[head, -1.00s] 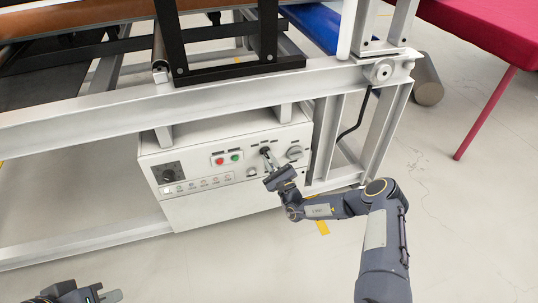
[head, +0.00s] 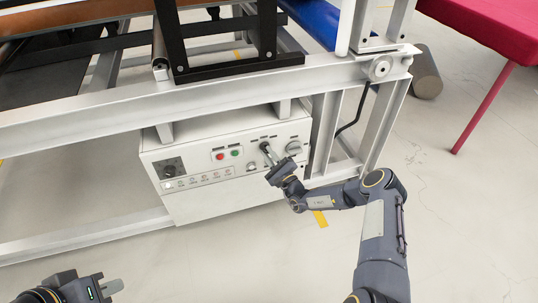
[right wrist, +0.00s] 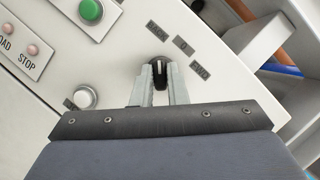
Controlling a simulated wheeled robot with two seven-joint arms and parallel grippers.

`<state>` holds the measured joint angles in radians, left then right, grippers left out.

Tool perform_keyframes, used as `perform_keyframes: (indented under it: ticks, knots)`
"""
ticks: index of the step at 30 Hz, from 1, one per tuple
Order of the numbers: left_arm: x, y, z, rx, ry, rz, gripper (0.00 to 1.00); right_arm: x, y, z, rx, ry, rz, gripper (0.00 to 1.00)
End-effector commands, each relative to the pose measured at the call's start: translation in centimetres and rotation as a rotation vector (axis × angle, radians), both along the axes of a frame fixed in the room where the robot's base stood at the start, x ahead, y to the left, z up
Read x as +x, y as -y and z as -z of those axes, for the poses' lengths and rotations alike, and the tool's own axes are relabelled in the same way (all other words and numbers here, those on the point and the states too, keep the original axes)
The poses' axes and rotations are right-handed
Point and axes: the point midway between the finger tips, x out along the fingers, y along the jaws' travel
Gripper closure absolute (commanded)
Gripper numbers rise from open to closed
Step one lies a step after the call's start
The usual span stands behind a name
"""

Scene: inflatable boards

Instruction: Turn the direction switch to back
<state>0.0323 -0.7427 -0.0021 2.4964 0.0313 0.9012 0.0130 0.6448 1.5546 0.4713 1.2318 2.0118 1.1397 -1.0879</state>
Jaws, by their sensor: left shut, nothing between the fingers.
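The direction switch is a black knob with a white pointer, and it shows in the right wrist view (right wrist: 160,66). Labels for BACK, 0 and FWD stand in a slanted row above and to its right. The pointer points straight up in that view, towards the BACK label. My right gripper (right wrist: 160,82) has a finger on each side of the knob, closed on it. In the head view my right gripper (head: 268,151) is at the front panel of the white control box (head: 215,205). My left gripper (head: 112,287) is shut and empty at the lower left.
A metal frame beam (head: 90,112) runs just above the box. The floor in front is clear.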

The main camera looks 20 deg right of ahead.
Motion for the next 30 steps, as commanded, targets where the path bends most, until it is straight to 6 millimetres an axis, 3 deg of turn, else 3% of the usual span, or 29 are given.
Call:
perform_keyframes:
  ticks: [1, 4, 14, 30]
  knots:
    - [0.0, 0.0, 0.0, 0.000, 0.000, 0.000, 1.00, 0.0, 0.0, 0.1, -0.001, -0.002, -0.001, 0.80]
    - [0.0, 0.0, 0.0, 0.000, 0.000, 0.000, 1.00, 0.0, 0.0, 0.1, 0.000, -0.002, 0.000, 0.67]
    - [0.0, 0.0, -0.1, 0.000, 0.000, 0.000, 1.00, -0.3, 0.1, 0.1, 0.002, -0.001, 0.000, 0.66]
    - [0.0, 0.0, -1.7, 0.000, 0.000, 0.000, 1.00, -6.9, 2.4, 2.0, 0.001, -0.003, 0.000, 0.66]
